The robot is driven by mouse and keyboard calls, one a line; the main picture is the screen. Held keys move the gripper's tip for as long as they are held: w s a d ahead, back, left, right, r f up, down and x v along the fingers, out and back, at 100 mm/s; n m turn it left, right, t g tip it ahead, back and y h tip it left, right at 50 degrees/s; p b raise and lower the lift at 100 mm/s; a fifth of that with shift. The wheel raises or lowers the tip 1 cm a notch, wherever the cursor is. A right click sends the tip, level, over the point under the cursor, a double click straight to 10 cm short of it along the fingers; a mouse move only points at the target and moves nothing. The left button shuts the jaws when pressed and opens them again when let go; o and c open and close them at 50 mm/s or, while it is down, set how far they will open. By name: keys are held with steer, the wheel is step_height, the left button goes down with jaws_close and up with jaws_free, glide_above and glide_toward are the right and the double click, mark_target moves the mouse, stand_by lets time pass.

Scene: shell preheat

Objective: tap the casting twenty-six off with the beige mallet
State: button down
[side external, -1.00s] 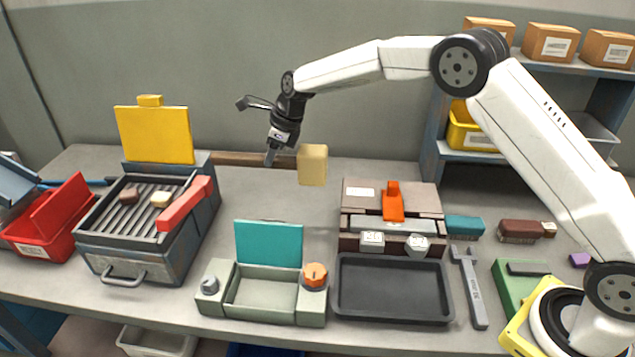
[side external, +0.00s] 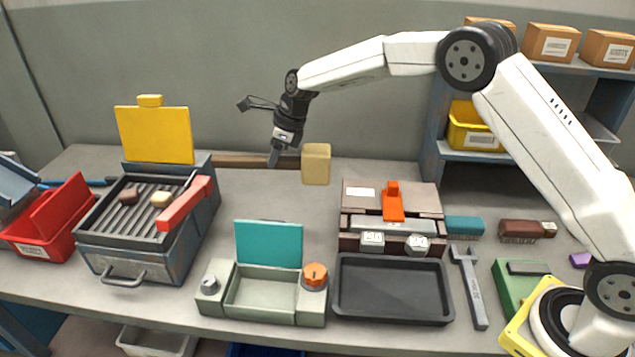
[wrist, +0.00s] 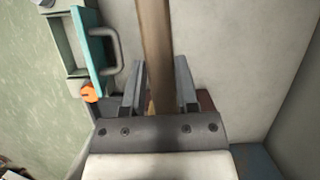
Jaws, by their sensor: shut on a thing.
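My gripper (side external: 274,158) is shut on the brown handle (side external: 236,160) of the beige mallet and holds it above the back of the bench. The mallet's beige block head (side external: 316,165) is to the right of the fingers. In the wrist view the handle (wrist: 153,40) runs up between the gripper fingers (wrist: 160,75), and most of the head is hidden. Two small pale castings, one squarish (side external: 372,241) and one many-sided (side external: 418,244), sit at the front of the brown fixture (side external: 358,195) with the orange clamp (side external: 393,204). Their markings are too small to read surely.
A black tray (side external: 345,312) lies before the fixture. A grill (side external: 130,262) with a raised yellow lid (side external: 155,135), holding two small pieces, stands left. A grey-green box (side external: 212,304) with a teal lid (side external: 268,243) is front middle. A wrench (side external: 473,290) lies right.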

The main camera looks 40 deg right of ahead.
steer(key=s+d+r+n+g, duration=0.1)
steer(key=s+r+n+g, duration=0.1)
steer(key=s+n, duration=0.7)
steer(key=s+r+n+g, duration=0.3)
steer(key=s+n, duration=0.5)
steer(key=s, duration=1.4)
steer(key=shift+d+n+g, duration=0.4)
steer(key=shift+g, duration=0.1)
steer(key=shift+s, duration=0.1)
steer(key=shift+f, duration=2.95)
steer(key=shift+f, duration=0.1)
step_height(320, 180, down, 7)
